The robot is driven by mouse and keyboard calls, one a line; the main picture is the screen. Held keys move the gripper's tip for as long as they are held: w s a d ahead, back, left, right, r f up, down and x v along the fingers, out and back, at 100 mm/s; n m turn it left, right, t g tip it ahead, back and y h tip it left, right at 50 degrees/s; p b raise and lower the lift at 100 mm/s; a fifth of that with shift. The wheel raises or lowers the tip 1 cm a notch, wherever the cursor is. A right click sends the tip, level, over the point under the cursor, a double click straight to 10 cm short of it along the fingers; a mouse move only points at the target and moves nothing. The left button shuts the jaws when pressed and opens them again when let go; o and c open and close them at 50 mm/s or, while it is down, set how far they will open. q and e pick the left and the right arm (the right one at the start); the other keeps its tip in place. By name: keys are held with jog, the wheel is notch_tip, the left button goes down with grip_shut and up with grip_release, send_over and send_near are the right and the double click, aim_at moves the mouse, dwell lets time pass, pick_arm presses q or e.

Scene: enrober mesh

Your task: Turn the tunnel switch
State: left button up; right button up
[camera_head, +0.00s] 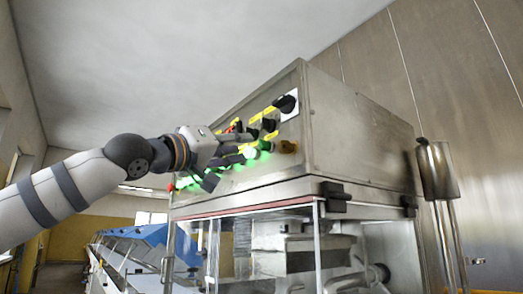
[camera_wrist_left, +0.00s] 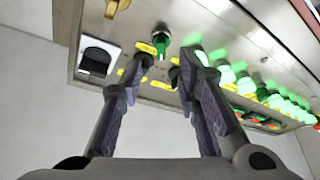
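The control panel (camera_head: 243,166) is the sloped front of a steel cabinet, with black switches, yellow labels and lit green lamps. One black switch (camera_head: 285,104) sits on a white plate at its upper right; it also shows in the wrist view (camera_wrist_left: 97,58). Another black switch (camera_head: 268,124) is lower left of it. I cannot read which is the tunnel switch. My left gripper (camera_head: 242,147) is at the panel, its fingers spread apart in the wrist view (camera_wrist_left: 150,76). A small dark part shows between the fingertips; contact cannot be told. My right gripper is out of view.
Green lamps (camera_wrist_left: 246,86) run along the panel beside my right-hand finger in the wrist view. A clear-walled enclosure (camera_head: 290,255) is below the cabinet. A steel cylinder (camera_head: 437,170) stands to the right.

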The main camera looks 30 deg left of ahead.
aim_at(260, 146)
pick_arm(q)
jog(key=x, duration=0.6)
jog(key=shift+w, duration=0.45)
jog(key=shift+c, duration=0.6)
grip_shut()
